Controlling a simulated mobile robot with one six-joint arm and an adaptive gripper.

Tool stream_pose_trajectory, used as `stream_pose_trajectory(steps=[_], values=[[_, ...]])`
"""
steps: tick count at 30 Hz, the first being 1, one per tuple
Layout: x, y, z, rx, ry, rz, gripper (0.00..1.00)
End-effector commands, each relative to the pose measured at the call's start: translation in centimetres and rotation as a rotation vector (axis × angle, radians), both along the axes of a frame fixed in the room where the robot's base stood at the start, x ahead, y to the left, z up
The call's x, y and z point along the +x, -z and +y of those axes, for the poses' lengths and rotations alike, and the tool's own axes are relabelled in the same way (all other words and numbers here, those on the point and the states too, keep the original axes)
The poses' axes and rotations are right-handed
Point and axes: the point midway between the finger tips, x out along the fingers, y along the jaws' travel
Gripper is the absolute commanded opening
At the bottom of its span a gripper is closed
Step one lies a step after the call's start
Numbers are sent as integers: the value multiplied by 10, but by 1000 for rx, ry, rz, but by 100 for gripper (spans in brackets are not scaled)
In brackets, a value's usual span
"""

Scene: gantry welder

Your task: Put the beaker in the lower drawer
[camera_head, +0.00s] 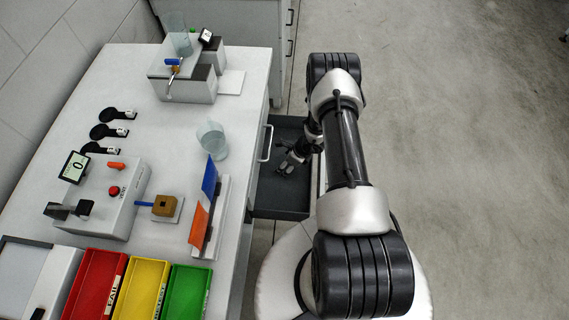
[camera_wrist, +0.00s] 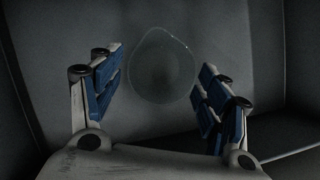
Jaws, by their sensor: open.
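A drawer (camera_head: 280,201) of the table stands open, with a dark grey inside; a closed drawer front with a handle shows above it. My gripper (camera_head: 290,160) reaches down into the open drawer. In the wrist view my gripper (camera_wrist: 158,100) is open, its blue-padded fingers wide apart. A clear beaker (camera_wrist: 160,68) shows between and beyond the fingertips, seen from above with its spout towards the top of the picture. It seems to stand upright on the drawer floor, apart from both fingers. I cannot make out this beaker in the head view.
Another clear beaker (camera_head: 212,140) stands on the table near its right edge, and one more (camera_head: 180,42) on the grey box at the back. Red (camera_head: 97,284), yellow (camera_head: 141,290) and green (camera_head: 188,292) bins line the front. The drawer walls surround my gripper closely.

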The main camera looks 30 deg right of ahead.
Motion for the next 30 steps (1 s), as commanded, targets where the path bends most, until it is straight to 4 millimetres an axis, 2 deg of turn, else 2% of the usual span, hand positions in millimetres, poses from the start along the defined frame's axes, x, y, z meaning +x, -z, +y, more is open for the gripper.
stream_pose_trajectory(steps=[1,6,12,18,30], values=[[-3,-16,-3,0,4,-1,70],[-15,-51,-11,0,4,-1,70],[-26,-78,-18,0,2,0,70],[-30,-86,-20,0,1,0,70],[-30,-86,-20,0,1,0,70]])
